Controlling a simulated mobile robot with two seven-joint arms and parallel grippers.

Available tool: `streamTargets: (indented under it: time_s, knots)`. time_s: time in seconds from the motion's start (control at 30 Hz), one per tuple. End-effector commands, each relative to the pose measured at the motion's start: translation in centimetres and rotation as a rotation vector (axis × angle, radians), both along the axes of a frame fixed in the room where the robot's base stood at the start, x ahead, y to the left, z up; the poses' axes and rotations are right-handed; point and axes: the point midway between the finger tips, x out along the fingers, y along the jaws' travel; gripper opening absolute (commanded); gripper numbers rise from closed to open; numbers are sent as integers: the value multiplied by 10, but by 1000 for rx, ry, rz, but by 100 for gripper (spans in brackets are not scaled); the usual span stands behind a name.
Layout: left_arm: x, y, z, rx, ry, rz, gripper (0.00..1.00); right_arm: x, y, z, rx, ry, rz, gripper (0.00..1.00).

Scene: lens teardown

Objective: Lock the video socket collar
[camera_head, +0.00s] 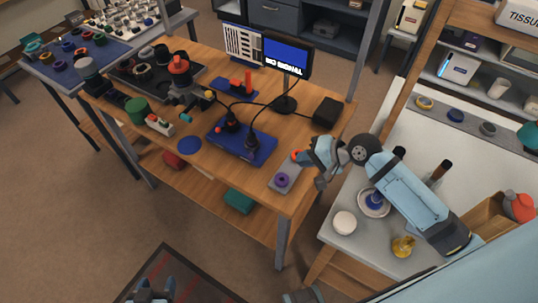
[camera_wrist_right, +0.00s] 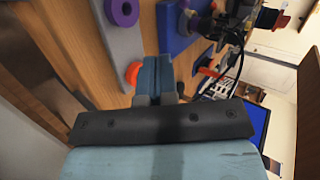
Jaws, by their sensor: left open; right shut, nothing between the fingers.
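A grey plate (camera_head: 287,177) at the table's front right corner carries a purple ring (camera_head: 282,180). An orange ring (camera_wrist_right: 133,73) lies beside the shut fingertips of my right gripper (camera_head: 303,157); contact is unclear. In the wrist view the right fingers (camera_wrist_right: 153,72) are together and empty. A blue base (camera_head: 243,143) holds black cable plugs, one at its front (camera_head: 252,136). The monitor (camera_head: 286,56) shows a blue no-signal screen. I cannot tell which part is the video socket collar. My left gripper (camera_head: 152,290) is open at the bottom edge, away from the table, partly cut off.
Black cables run from the base to the monitor stand (camera_head: 284,104). A black box (camera_head: 327,113) stands at the table's right edge. A green cylinder (camera_head: 136,110) and a dark tray (camera_head: 150,72) stand left.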

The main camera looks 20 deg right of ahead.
Motion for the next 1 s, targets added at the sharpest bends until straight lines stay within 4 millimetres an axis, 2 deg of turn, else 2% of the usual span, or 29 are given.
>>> streamTargets:
  time_s: [0.5, 0.67, 1.0]
  knots:
    - [1, 2, -1, 3, 0, 3, 60, 5, 4, -4, 5, 4, -1, 0]
    - [1, 2, -1, 3, 0, 3, 60, 18, 20, -18, 6, 4, 0, 0]
    - [0, 2, -4, 2, 5, 2, 60, 55, 64, -61, 6, 4, 0, 0]
